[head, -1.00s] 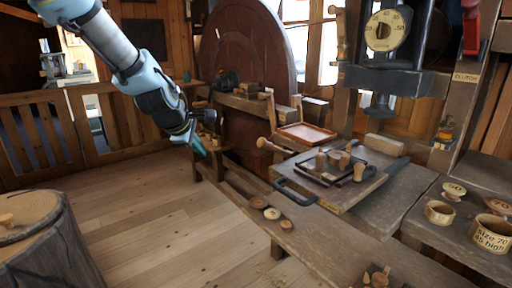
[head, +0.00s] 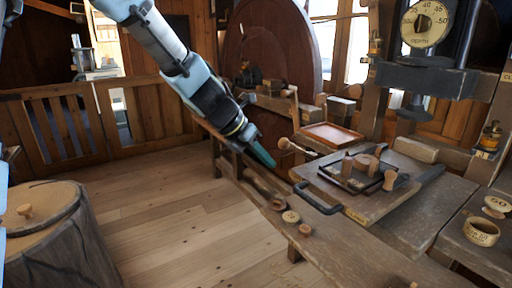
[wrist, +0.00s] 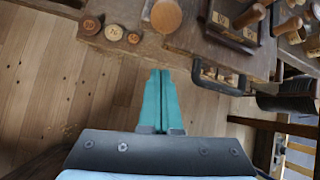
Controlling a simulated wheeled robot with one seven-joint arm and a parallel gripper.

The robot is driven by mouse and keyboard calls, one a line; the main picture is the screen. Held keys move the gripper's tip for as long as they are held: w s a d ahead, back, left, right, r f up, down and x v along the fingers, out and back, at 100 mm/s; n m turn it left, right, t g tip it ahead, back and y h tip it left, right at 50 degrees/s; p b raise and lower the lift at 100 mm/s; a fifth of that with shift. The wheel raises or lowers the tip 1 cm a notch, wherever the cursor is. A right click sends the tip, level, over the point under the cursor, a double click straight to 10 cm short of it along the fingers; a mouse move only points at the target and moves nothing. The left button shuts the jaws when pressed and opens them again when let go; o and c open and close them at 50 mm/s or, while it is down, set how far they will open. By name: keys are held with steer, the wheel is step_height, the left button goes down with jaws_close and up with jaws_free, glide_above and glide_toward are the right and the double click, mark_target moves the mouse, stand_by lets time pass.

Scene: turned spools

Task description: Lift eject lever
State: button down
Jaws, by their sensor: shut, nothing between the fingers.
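A lever with a pale wooden knob (head: 284,143) sticks out from the bench beside the red-brown tray. It looks like the eject lever, but I can read no label naming it. My gripper (head: 265,159) is shut and empty, its teal fingers just left of and slightly below that knob in the head view. Whether they touch it cannot be told. In the wrist view my gripper (wrist: 160,75) has its fingers together over the floor by the bench edge. A round wooden knob (wrist: 166,15) shows beyond the fingertips; I cannot tell whether it is the same lever.
A black handle (head: 318,200) juts from the board holding a black tray (head: 336,180) of wooden pieces. Several round discs (head: 291,216) lie on the bench front. A stump (head: 58,235) stands at left. A dial press (head: 425,60) is at right. The middle floor is clear.

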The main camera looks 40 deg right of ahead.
steer(key=shift+w+d+r+p, duration=0.1)
steer(key=shift+d+r+p, duration=0.15)
steer(key=shift+d+p, duration=0.3)
steer(key=shift+w+d+r+p, duration=0.1)
steer(key=shift+d+r+p, duration=0.25)
steer(key=shift+d, duration=0.25)
steer(key=shift+w+d+r+p, duration=0.1)
steer(key=shift+d+r+p, duration=0.1)
steer(key=shift+d+p, duration=0.35)
